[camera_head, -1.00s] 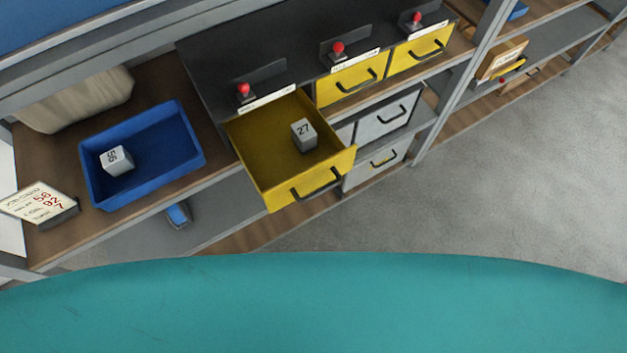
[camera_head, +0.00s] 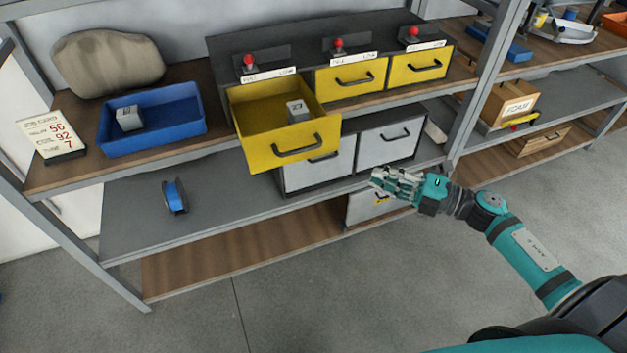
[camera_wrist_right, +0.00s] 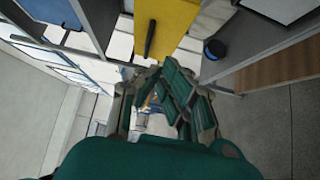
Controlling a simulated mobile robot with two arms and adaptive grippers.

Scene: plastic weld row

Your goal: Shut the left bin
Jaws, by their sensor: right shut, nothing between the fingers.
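The left yellow bin (camera_head: 262,151) is pulled far out of the black cabinet (camera_head: 222,62) on the upper shelf. It has a dark handle (camera_head: 300,148) on its front. A grey cube (camera_head: 297,110) marked 27 lies inside it. In the right wrist view a yellow front (camera_wrist_right: 165,22) with a dark handle (camera_wrist_right: 150,40) stands beyond the fingers. My right gripper (camera_head: 378,178) is shut and empty, below and to the right of the open bin and apart from it. It also shows in the right wrist view (camera_wrist_right: 160,85). My left gripper is out of view.
Two shut yellow bins (camera_head: 351,78) (camera_head: 420,65) are to the right. Grey bins (camera_head: 390,141) are below. A blue tray (camera_head: 152,140) with a grey cube (camera_head: 129,117) stands left of the open bin. A shelf post (camera_head: 482,90) rises to the right. Floor (camera_head: 330,285) in front is clear.

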